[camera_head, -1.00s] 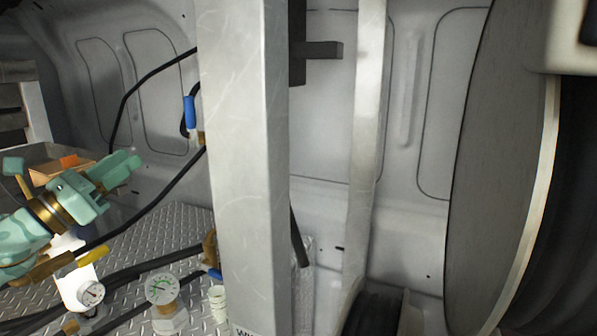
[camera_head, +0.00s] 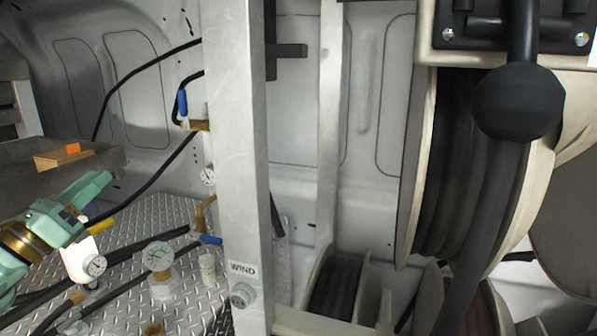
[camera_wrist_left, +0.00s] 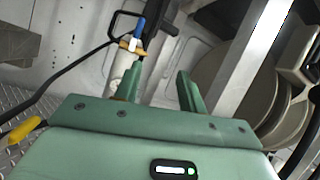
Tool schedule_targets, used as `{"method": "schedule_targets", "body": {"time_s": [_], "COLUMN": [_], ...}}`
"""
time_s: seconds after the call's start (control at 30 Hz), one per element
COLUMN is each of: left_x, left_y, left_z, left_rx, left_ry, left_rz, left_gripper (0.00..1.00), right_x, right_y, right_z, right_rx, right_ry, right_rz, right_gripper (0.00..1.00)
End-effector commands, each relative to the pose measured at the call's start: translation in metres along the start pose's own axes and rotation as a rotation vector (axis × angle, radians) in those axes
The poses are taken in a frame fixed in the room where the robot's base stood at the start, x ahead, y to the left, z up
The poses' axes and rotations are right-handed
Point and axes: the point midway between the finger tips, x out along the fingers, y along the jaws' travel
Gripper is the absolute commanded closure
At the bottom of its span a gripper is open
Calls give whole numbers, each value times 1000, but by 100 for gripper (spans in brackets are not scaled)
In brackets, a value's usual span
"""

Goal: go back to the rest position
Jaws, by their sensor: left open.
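My left gripper (camera_head: 84,201) is green and comes in from the left side of the head view. Its fingers are open with nothing between them. In the left wrist view the two green fingers of the left gripper (camera_wrist_left: 158,88) stand apart, and a blue-handled valve (camera_wrist_left: 138,32) shows beyond them. I cannot tell how far the valve is from the fingers. In the head view this blue-handled valve (camera_head: 182,105) sits on the left side of the upright frame post (camera_head: 236,150), to the right of and above the gripper. My right gripper is not in view.
Large hose reels (camera_head: 420,160) fill the right side, with a black ball on a hose (camera_head: 518,102) in front. A small reel (camera_head: 337,290) stands low behind the post. Gauges (camera_head: 158,256) and hoses stand on the diamond-plate floor (camera_head: 185,212). A metal bench (camera_head: 100,160) is at left.

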Motion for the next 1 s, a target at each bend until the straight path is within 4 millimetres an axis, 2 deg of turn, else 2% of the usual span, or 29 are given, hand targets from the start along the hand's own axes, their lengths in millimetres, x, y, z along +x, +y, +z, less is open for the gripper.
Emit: {"method": "schedule_targets", "body": {"time_s": [0.17, 0.27, 0.37, 0.47, 0.57, 0.7, 0.8, 1.0], "left_x": [-14, -30, -52, -84, -127, -202, -248, -322], "left_y": [1, 3, 6, 7, 4, -14, -32, -72], "left_z": [-33, -59, -91, -127, -168, -224, -250, -280], "left_rx": [-195, -350, -537, -734, -944, -1205, -1323, -1453], "left_ry": [-37, -67, -102, -140, -184, -255, -300, -374], "left_rz": [96, 187, 314, 471, 674, 1012, 1219, 1561], "left_gripper": [59, 59, 59, 59, 59, 59, 59, 59], "right_x": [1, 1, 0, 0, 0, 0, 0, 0], "right_y": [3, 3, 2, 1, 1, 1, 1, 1], "right_z": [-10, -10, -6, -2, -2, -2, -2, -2], "right_rx": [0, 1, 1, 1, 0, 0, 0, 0], "right_ry": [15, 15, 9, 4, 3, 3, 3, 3], "right_rz": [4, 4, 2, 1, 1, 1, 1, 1], "right_gripper": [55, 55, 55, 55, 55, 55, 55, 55]}}
